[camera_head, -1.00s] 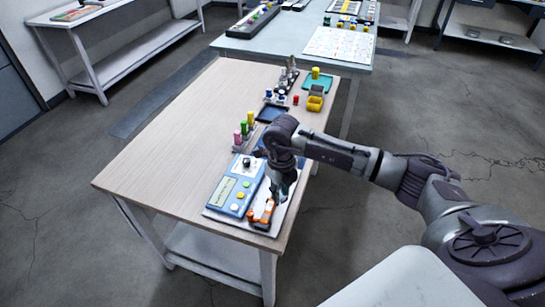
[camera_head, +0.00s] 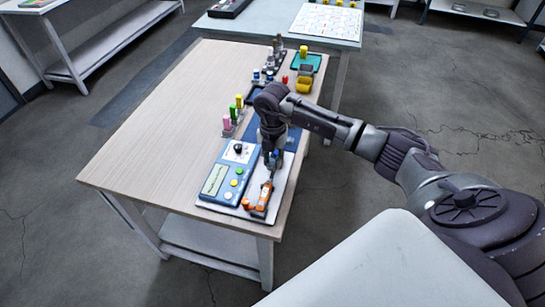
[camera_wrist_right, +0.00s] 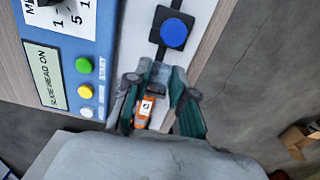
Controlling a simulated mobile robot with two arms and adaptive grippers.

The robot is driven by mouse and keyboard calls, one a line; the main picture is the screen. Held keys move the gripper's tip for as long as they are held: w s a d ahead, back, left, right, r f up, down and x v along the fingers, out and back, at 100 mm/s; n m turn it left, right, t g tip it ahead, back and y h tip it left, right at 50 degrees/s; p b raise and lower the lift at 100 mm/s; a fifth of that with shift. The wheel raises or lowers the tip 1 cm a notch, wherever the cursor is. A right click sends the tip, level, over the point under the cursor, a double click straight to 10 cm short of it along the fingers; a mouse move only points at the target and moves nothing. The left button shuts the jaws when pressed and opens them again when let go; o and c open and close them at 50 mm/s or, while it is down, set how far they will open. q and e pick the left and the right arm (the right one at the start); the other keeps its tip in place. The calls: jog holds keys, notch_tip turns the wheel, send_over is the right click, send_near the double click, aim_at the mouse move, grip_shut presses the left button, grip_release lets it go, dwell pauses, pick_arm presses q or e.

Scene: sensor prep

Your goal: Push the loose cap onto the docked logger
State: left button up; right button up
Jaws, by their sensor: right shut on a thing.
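The docked logger (camera_head: 258,206), orange with dark parts, lies on the white board at the near end of the wood table. In the right wrist view its orange body (camera_wrist_right: 144,109) with a white label shows between the fingers. My right gripper (camera_head: 269,172) is low over the board, just beyond the logger. In the right wrist view its teal fingers (camera_wrist_right: 160,92) are closed about a small grey-blue piece (camera_wrist_right: 157,74), apparently the loose cap. The fingers partly hide it, and I cannot tell whether it touches the logger. My left gripper is not in view.
A blue panel (camera_head: 217,182) with a screen, dial and buttons stands left of the logger. A round blue button (camera_wrist_right: 173,33) sits on a black square beyond the fingers. Coloured pegs (camera_head: 238,102) and a yellow bin (camera_head: 303,87) stand farther back. The table's left side is clear.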

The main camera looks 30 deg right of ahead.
aim_at(271, 169)
jog(key=shift+f+b, duration=1.35)
jog(key=shift+f, duration=0.85)
jog(key=shift+s+a+p, duration=0.65)
jog(key=shift+a+p, duration=0.05)
jog(key=shift+p, duration=0.1)
grip_shut()
dwell(0.6)
jog(key=o, duration=1.2)
grip_release()
jog(key=shift+c, duration=0.2)
jog(key=shift+r+p, duration=0.55)
jog(key=shift+r, duration=0.15)
jog(key=shift+r+p, duration=2.3)
jog(key=shift+r, duration=0.65)
